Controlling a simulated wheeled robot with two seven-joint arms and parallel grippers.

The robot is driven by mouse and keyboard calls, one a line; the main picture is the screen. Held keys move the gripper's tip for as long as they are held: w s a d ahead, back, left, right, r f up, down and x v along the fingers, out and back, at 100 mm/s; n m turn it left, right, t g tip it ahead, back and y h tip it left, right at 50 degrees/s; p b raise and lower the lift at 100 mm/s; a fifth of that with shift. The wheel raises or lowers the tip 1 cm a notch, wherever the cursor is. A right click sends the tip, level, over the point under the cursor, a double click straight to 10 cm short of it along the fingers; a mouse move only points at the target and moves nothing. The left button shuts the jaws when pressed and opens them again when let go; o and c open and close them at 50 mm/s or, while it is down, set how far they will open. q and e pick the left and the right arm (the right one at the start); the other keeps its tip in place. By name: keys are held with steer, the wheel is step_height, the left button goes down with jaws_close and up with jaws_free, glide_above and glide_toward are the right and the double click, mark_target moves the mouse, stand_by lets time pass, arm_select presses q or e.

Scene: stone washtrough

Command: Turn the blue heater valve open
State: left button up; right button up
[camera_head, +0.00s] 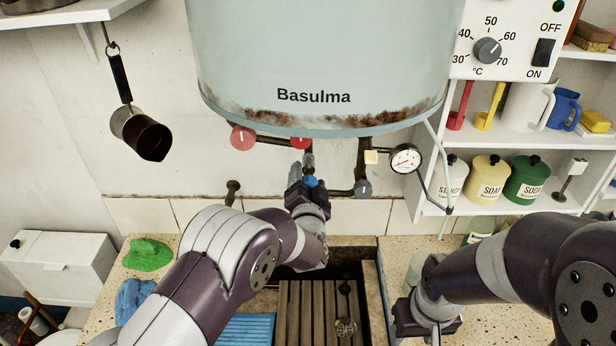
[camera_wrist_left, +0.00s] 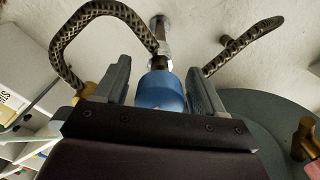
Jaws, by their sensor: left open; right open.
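The blue heater valve (camera_head: 310,181) is on the pipe below the heater, mostly hidden behind my left gripper in the head view. In the left wrist view the blue valve knob (camera_wrist_left: 162,92) sits between the two fingers of my left gripper (camera_wrist_left: 160,85). The fingers are open, with a gap visible on the left side of the knob; on the right the finger is very near it, and I cannot tell if it touches. In the head view my left gripper (camera_head: 309,186) reaches up to the valve. My right gripper (camera_head: 420,322) is open, low at the right above the counter.
The rusty heater tank (camera_head: 320,60) hangs above. Red knobs (camera_head: 243,137), a grey knob (camera_head: 363,188) and a pressure gauge (camera_head: 405,158) are close around the valve. The trough with a wooden rack (camera_head: 300,310) lies below. A shelf with canisters (camera_head: 483,178) stands at the right.

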arm_select(q)
steer(key=shift+d, duration=0.1)
steer(key=shift+c, duration=0.7)
steer(key=c, duration=0.9)
steer(key=shift+s+f+n+b, duration=0.1)
steer(key=shift+f+n+b, duration=0.15)
steer(key=shift+n+b, duration=0.45)
steer(key=n+b, duration=0.6)
steer(key=b, duration=0.2)
steer(key=n+b, duration=0.6)
steer(key=b, duration=0.2)
steer(key=shift+f+n, duration=0.2)
steer(key=shift+n, duration=0.1)
steer(key=n+b, duration=0.2)
steer(key=shift+n, duration=0.3)
steer(key=shift+r+n+b, duration=0.15)
steer(key=shift+n+b, duration=0.5)
steer(key=shift+n, duration=0.05)
